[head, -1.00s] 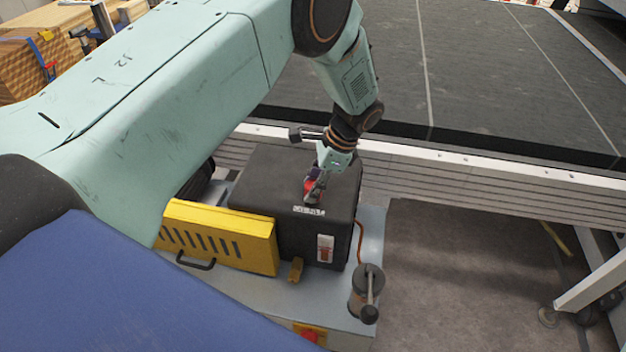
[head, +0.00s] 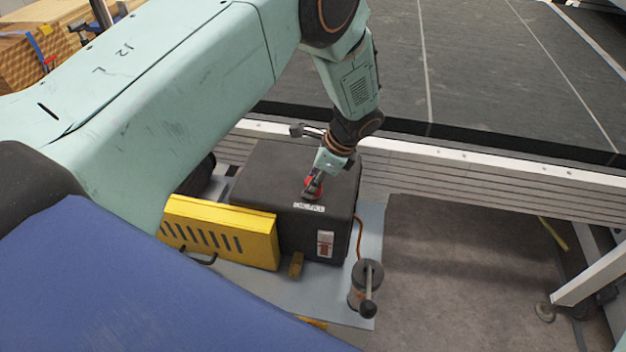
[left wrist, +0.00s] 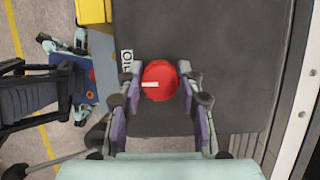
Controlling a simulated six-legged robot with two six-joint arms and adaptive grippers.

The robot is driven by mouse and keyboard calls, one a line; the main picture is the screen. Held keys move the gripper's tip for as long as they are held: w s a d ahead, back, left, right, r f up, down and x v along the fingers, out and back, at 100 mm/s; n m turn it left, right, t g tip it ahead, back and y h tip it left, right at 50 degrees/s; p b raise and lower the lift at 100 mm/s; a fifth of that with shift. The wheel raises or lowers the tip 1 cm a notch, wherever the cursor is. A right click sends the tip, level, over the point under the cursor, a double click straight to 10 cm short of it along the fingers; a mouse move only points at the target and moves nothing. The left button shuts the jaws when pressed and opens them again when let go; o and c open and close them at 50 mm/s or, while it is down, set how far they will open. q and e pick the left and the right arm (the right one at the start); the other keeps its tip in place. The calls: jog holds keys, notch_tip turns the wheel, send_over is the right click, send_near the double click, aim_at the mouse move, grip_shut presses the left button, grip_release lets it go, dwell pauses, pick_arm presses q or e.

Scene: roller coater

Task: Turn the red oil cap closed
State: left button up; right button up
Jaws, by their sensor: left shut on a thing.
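The red oil cap (left wrist: 160,78) sits on top of the black box (left wrist: 215,35). It is round and has a small white mark on its left side. My left gripper (left wrist: 158,90) is shut on the cap, with one finger on each side of it in the left wrist view. In the head view the left gripper (head: 313,186) points down onto the black box (head: 272,165), and only a little of the red cap (head: 317,195) shows beside the fingers. A white label (head: 309,208) lies in front of the cap. My right gripper is not in the head view.
A yellow slotted cover (head: 220,232) stands left of the box. A grey cylinder with a lever (head: 366,285) stands at its front right. The conveyor's pale rail (head: 450,160) runs close behind the box.

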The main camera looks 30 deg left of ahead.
pick_arm(q)
jog(key=shift+s+f, duration=0.15)
jog(key=shift+s, duration=0.05)
jog(key=o, duration=1.2)
jog(key=shift+w, duration=0.15)
jog(key=shift+c, duration=0.2)
jog(key=shift+r, duration=0.2)
jog(key=v, duration=1.1)
jog(key=shift+d+r, duration=0.3)
jog(key=shift+r, duration=0.05)
